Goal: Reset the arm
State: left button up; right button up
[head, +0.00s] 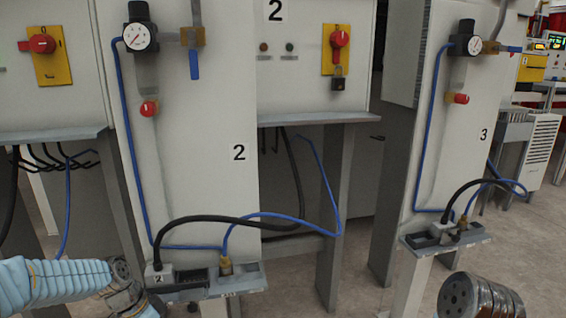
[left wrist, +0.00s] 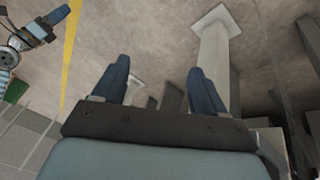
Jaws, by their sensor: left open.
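My left arm in its pale blue sleeve (head: 55,283) comes in at the lower left of the head view, by the shelf of panel 2. Its gripper is not clearly seen there. In the left wrist view my left gripper (left wrist: 158,70) is open, its two blue fingers apart with nothing between them. The floor and a pale post lie behind the fingers. A part of my right arm (head: 480,298) shows at the bottom right of the head view. What looks like my right gripper (left wrist: 42,27) shows at the upper left of the left wrist view, too small to judge.
Panel 2 (head: 185,130) carries a gauge, valves and a blue hose. Its metal shelf (head: 235,281) holds a black cable and the hose end. Panel 3 (head: 480,115) stands at the right with a similar shelf (head: 470,240).

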pick_arm(q)
jog(key=s+d+f+n, duration=0.2)
jog(key=d+f, duration=0.1)
jog(key=f, duration=0.4)
jog(key=s+d+f+n, duration=0.2)
jog(key=f, duration=0.4)
jog(key=s+d+f+n+g, duration=0.1)
jog(key=s+d+f+n, duration=0.3)
jog(key=s+f, duration=0.4)
jog(key=s+d+f+n, duration=0.4)
jog(key=s+f, duration=0.2)
jog(key=s, duration=0.4)
jog(key=shift+m+t+y, duration=0.3)
jog(key=shift+m+t, duration=0.1)
jog(key=shift+m, duration=0.2)
jog(key=w+d+r, duration=0.2)
jog(key=w+r, duration=0.1)
jog(key=w, duration=0.1)
jog(key=shift+d+r+p, duration=0.15)
jog(key=shift+d+p, duration=0.2)
jog(key=shift+d, duration=0.05)
